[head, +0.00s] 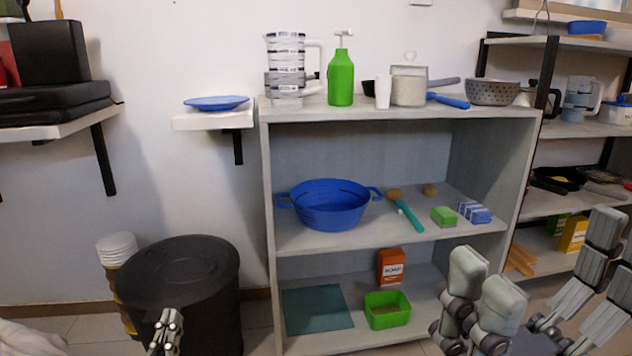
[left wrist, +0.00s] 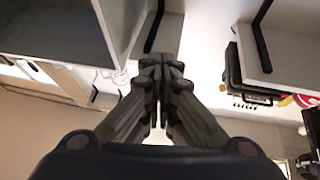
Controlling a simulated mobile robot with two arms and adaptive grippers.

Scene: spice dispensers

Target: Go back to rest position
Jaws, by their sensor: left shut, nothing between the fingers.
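My left gripper (head: 168,322) is low in the head view, in front of the black round bin. It is shut and empty. In the left wrist view its fingers (left wrist: 161,72) meet in the middle, with nothing between them. My right gripper (head: 548,275) is at the lower right of the head view, close to the camera. Its fingers stand wide apart with nothing seen between them. It overlaps the right side of the grey shelf unit (head: 398,115) in the picture.
The black bin (head: 185,275) stands left of the shelf unit. The shelf holds a blue basin (head: 328,205), a green bottle (head: 340,78), a glass jar (head: 408,86), a green box (head: 387,311) and an orange packet (head: 390,266). A blue plate (head: 216,103) lies on a small wall shelf.

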